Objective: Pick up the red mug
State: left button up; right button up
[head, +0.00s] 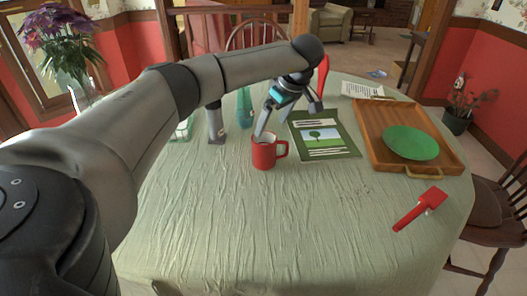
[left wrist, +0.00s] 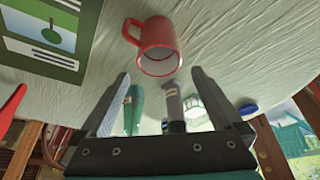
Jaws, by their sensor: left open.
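The red mug (head: 264,153) stands upright near the middle of the cloth-covered table (head: 250,230), its handle to the right in the head view. My left gripper (head: 289,118) is open, just behind and above the mug, with one finger coming down close to the mug's rim. In the left wrist view the mug (left wrist: 155,45) lies just beyond the spread fingertips of my left gripper (left wrist: 160,73), with nothing held between them. Whether a finger touches the rim cannot be told. My right gripper is not in view.
A green book (head: 335,150) lies right of the mug. A wooden tray (head: 375,125) with a green plate (head: 410,142) is farther right, a red tool (head: 420,208) in front of it. A teal bottle (head: 244,108) and grey object (head: 215,125) stand behind. The table's front is clear.

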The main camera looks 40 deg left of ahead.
aim_at(264, 147)
pick_arm(q)
jog(key=b+x, duration=0.2)
jog(key=x, duration=0.5)
jog(key=shift+f, duration=0.25)
jog(key=shift+d+b+x, duration=0.15)
jog(key=shift+b+x, duration=0.35)
jog(key=shift+x, duration=0.3)
jog(key=shift+d+b+x, duration=0.2)
jog(key=shift+b+x, duration=0.25)
jog(key=shift+x, duration=0.35)
jog(key=shift+b+x, duration=0.5)
jog(key=shift+x, duration=0.9)
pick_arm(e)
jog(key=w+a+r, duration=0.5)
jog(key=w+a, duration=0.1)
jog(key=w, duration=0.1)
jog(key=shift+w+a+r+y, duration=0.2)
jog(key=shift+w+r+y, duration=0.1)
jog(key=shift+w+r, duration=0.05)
pick_arm(q)
jog(key=shift+d, duration=0.1)
jog(key=c, duration=1.4)
